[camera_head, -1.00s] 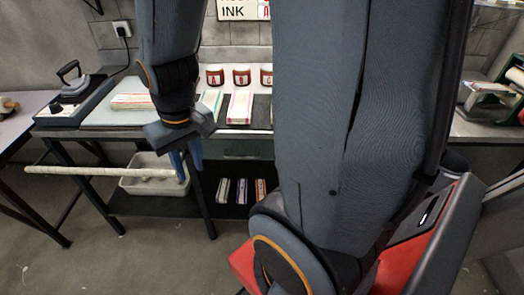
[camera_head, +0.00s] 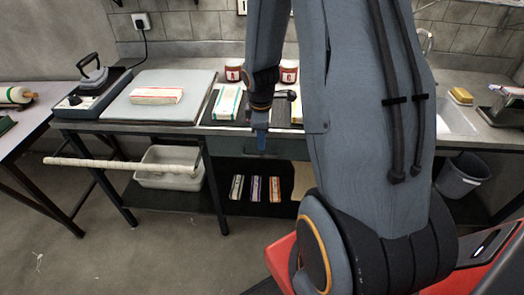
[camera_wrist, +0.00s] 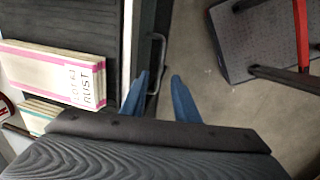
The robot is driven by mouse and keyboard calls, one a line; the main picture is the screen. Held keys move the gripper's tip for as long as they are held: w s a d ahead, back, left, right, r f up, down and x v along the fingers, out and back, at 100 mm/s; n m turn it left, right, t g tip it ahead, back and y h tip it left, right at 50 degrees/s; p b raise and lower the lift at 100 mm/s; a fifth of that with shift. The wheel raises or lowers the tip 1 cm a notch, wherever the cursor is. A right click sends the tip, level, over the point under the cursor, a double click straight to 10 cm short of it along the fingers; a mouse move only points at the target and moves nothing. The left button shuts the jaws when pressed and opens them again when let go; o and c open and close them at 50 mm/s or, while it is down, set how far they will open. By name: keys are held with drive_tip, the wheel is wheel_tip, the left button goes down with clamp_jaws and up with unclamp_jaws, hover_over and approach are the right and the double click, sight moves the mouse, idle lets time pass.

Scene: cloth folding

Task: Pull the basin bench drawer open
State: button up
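The basin bench drawer front (camera_head: 226,145) is a grey-green panel under the worktop, and it looks closed. Its metal bar handle (camera_wrist: 163,48) shows in the wrist view, standing off the bench's dark front edge. My gripper (camera_head: 262,142) is in front of the drawer in the head view, with its blue fingers pointing down. In the wrist view my gripper (camera_wrist: 160,76) is open, with one finger on either side of the handle's near end. I cannot tell whether the fingers touch the bar. My arm hides the drawer's right part in the head view.
The worktop bears a banded paper stack (camera_head: 157,96), red-brown ink jars (camera_head: 234,70) and an iron (camera_head: 92,70). A white tub (camera_head: 168,168) and small boxes (camera_head: 255,189) are on the lower shelf. A pale roller pole (camera_head: 120,164) juts out left. A grey bucket (camera_head: 462,176) stands right.

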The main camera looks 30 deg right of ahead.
sight(262, 156)
drive_tip(key=f, duration=0.2)
drive_tip(key=w+f+b, duration=0.1)
drive_tip(key=f, duration=0.2)
drive_tip(key=d+f, duration=0.1)
drive_tip(key=f, duration=0.1)
drive_tip(key=shift+w+f, duration=0.15)
drive_tip(key=shift+f, duration=0.2)
clamp_jaws()
